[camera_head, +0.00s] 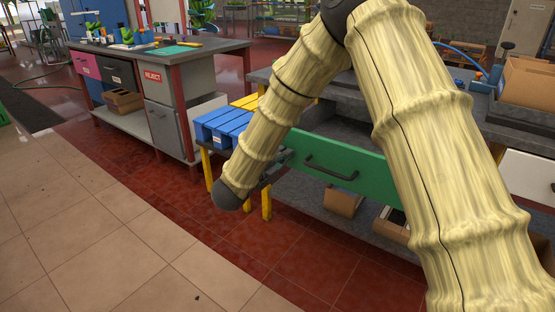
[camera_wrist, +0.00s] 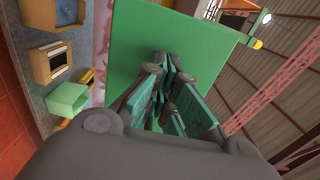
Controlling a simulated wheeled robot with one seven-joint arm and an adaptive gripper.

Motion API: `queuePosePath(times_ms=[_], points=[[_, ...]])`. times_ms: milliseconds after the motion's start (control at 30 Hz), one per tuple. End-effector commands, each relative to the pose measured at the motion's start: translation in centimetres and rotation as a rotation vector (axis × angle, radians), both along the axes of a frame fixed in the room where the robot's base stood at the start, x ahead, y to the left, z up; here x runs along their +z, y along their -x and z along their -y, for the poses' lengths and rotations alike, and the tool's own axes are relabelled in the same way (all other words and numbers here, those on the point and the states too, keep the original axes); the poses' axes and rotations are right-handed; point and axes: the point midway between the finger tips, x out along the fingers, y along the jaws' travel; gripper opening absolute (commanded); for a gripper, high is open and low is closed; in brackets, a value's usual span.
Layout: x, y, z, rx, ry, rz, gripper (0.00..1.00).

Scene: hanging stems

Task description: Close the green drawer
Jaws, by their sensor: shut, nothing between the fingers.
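The green drawer (camera_head: 340,170) stands pulled out from the grey bench on the right, with its dark bar handle (camera_head: 331,168) on the front. In the wrist view its green face (camera_wrist: 150,40) fills the middle, and no handle shows there. My gripper (camera_head: 284,158) is at the left end of the drawer front, partly hidden behind my arm. In the wrist view my gripper (camera_wrist: 168,85) is shut and empty, its fingertips against or very close to the green face. I cannot tell whether they touch.
A blue and yellow slatted stand (camera_head: 222,127) is just left of the gripper. Cardboard boxes (camera_head: 343,201) sit on the shelf under the drawer. A second bench (camera_head: 145,55) with drawers stands at the back left. The tiled floor in front is clear.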

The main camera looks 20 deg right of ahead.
Motion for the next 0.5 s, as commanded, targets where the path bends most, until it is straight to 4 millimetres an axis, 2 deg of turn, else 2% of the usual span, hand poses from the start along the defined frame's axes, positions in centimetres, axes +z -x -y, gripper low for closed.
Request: queuePosePath(times_ms=[500], points=[[0.05,-0.43,0.58,-0.001,-0.001,0.001,0.0]])
